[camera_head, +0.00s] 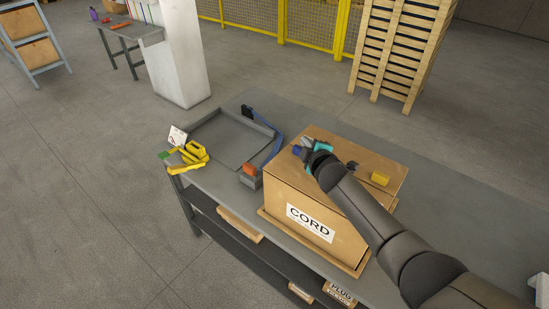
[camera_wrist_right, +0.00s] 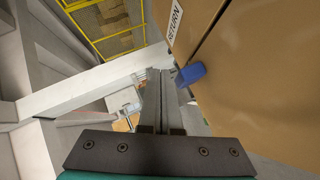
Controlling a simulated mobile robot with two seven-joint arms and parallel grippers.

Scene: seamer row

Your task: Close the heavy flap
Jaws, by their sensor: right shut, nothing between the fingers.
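A brown cardboard box labelled CORD (camera_head: 308,229) stands on the grey table, with flap panels on top (camera_head: 330,142); they look nearly flat, but I cannot tell whether the heavy flap is fully down. A blue tab (camera_head: 297,150) sits at the top's left edge and also shows in the wrist view (camera_wrist_right: 190,73), beside a dark gap between two cardboard panels. My right gripper (camera_head: 307,145) is at the left end of the box top, near the blue tab. Its fingers (camera_wrist_right: 161,80) are shut and empty; contact with the cardboard is unclear. My arm hides part of the top. My left gripper is out of view.
Left of the box are a grey tray (camera_head: 198,126), a yellow tool (camera_head: 187,157) and an orange-and-grey device (camera_head: 250,173). Pallets (camera_head: 400,50) stand behind. Floor at left is clear.

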